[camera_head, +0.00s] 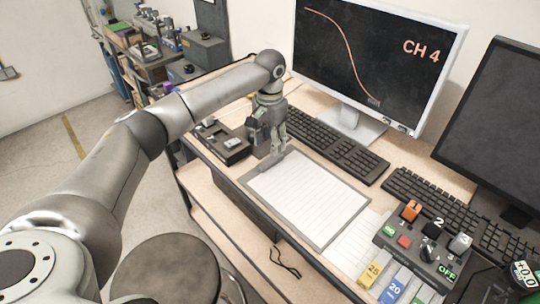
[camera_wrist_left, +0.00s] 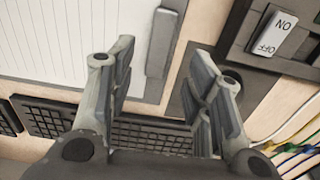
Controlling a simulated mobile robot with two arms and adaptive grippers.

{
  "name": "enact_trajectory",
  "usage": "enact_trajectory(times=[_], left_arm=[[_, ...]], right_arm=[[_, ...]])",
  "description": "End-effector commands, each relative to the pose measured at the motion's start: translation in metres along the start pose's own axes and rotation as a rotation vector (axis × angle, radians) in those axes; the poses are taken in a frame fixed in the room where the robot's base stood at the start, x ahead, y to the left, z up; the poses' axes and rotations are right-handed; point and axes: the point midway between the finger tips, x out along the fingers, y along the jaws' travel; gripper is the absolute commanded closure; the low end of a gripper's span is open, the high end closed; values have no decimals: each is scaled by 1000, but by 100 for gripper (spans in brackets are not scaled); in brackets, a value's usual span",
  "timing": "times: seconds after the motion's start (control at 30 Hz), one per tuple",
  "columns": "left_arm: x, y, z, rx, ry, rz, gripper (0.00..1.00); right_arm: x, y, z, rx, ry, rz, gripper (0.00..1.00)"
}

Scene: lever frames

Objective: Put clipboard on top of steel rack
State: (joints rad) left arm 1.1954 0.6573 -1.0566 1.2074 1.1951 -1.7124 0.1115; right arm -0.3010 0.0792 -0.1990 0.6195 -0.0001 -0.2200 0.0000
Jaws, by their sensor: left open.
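The clipboard (camera_head: 332,243) lies flat on the desk with lined white paper on its grey board. It also shows at the upper left of the wrist view (camera_wrist_left: 65,40), with its grey clip (camera_wrist_left: 162,42) at its right end. My left gripper (camera_head: 277,150) is over the clip end of the clipboard. In the wrist view the two fingers of the left gripper (camera_wrist_left: 168,78) are apart, with nothing held between them. A metal rack-like unit (camera_head: 136,73) with several items stands at the back left; I cannot tell if it is the steel rack. My right gripper is out of view.
A black switch box (camera_head: 225,144) sits left of the clipboard. Keyboards (camera_head: 333,146) and monitors (camera_head: 375,60) line the back of the desk. A control box (camera_head: 420,255) with coloured switches is at the right. A round stool (camera_head: 168,268) stands in front. Floor is open at left.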

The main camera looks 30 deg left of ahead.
Motion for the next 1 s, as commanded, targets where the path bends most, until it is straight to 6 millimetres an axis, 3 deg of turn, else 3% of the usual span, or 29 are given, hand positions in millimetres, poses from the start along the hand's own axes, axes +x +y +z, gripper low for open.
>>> enact_trajectory(times=[0.13,0.33,1.0], left_arm=[[-29,0,-1,2,4,0,54],[-52,1,0,1,1,1,54],[-56,0,0,1,-1,1,54]], right_arm=[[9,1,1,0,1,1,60],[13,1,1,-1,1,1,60],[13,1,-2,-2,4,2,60]])
